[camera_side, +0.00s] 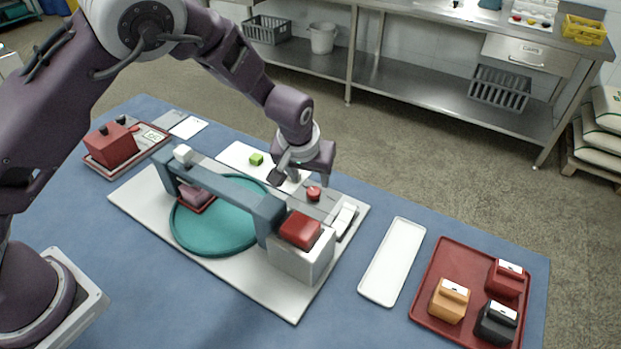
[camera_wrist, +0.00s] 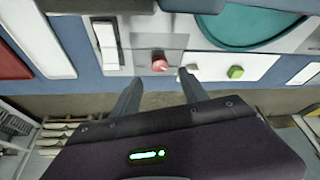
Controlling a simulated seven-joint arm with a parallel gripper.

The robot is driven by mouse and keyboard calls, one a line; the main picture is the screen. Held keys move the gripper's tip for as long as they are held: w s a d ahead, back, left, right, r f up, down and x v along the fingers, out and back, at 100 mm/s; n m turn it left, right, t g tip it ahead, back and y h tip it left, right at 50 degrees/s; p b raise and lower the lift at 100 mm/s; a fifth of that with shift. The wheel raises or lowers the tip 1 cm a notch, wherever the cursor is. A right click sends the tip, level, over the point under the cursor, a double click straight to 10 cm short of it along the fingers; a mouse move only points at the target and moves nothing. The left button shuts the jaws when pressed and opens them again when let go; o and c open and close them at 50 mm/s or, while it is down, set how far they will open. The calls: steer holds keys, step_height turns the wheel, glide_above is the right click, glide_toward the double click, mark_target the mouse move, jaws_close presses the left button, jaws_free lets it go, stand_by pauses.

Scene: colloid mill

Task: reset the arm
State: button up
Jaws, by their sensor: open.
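My gripper (camera_side: 299,181) is open and empty, pointing down above the back edge of the white base board. In the wrist view its two fingers (camera_wrist: 160,80) are apart with nothing between them. A red knob (camera_side: 313,193) on a grey plate lies just in front of the gripper; it also shows in the wrist view (camera_wrist: 159,66), beyond the fingertips. A small green block (camera_side: 256,159) sits on a white strip to the left of the gripper, and it also shows in the wrist view (camera_wrist: 235,72).
A blue-grey bridge (camera_side: 228,184) spans a teal disc (camera_side: 205,228), with a red-topped white box (camera_side: 302,257) at its right end. White rocker switches (camera_side: 345,221) stand near the knob. A white tray (camera_side: 392,262) and a red tray (camera_side: 447,262) with several coloured blocks lie right. Red box (camera_side: 111,145) left.

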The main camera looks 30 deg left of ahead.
steer(key=s+a+r+h, duration=0.1)
steer(key=s+a+r, duration=0.2)
steer(key=s+r, duration=0.5)
steer(key=s+a+r+h, duration=0.2)
steer(key=s+a+r, duration=0.15)
steer(key=r, duration=0.75)
steer(key=s+a+r+m+y, duration=0.1)
steer(key=s+a+r, duration=0.1)
steer(key=s, duration=0.9)
steer(key=s+a+r+m+t, duration=0.1)
steer(key=s+a+r+m, duration=0.1)
steer(key=s, duration=0.8)
steer(key=shift+s+a+r+y, duration=0.35)
steer(key=shift+s+a+y, duration=0.05)
steer(key=shift+a, duration=0.25)
